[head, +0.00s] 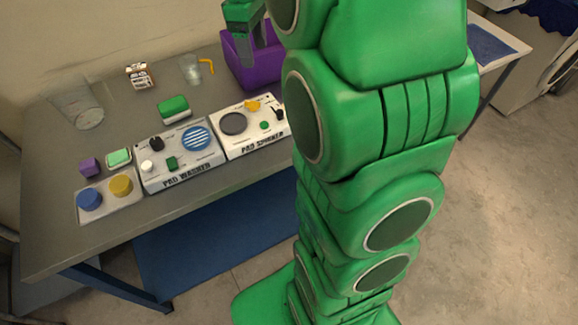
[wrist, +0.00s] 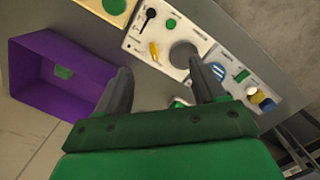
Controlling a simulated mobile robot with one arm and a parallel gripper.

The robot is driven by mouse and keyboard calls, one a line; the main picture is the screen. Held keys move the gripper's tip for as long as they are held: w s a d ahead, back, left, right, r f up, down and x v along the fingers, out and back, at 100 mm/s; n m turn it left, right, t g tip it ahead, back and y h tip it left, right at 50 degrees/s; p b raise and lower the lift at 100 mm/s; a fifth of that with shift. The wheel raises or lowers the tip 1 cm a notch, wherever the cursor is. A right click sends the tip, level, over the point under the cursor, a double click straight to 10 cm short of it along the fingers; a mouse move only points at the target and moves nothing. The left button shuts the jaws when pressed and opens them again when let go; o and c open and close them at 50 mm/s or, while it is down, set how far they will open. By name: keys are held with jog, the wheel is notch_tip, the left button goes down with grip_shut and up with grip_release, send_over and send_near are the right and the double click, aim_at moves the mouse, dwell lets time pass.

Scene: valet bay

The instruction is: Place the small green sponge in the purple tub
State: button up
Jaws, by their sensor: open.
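The purple tub (head: 259,75) stands on the table at the back right, partly hidden by my arm. It also shows on the left in the wrist view (wrist: 45,92). A small green block (wrist: 63,72), which looks like the small green sponge, lies inside the tub. My gripper (head: 250,48) is over the tub in the head view, fingers pointing down. In the wrist view my gripper (wrist: 165,85) has its fingers spread apart, with nothing held between them.
A larger green-and-white sponge (head: 174,108) lies behind the pad washer panel (head: 180,155) and pad spinner panel (head: 250,125). A clear glass (head: 192,69), small carton (head: 139,76), tilted clear tumbler (head: 78,107) and purple cube (head: 89,167) are also on the table.

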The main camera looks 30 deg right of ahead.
jog(key=s+a+f+m, duration=0.1)
jog(key=s+a+m, duration=0.1)
jog(key=s, duration=0.8)
jog(key=s+a+f+m, duration=0.2)
jog(key=s+a+m, duration=0.1)
jog(key=s, duration=0.8)
jog(key=s+a+f+m+g, duration=0.1)
jog(key=s+a+f+m, duration=0.1)
jog(key=s, duration=0.8)
jog(key=shift+s+a+f+m+y, duration=0.2)
jog(key=shift+s+a+m+y, duration=0.1)
jog(key=shift+a+m, duration=0.5)
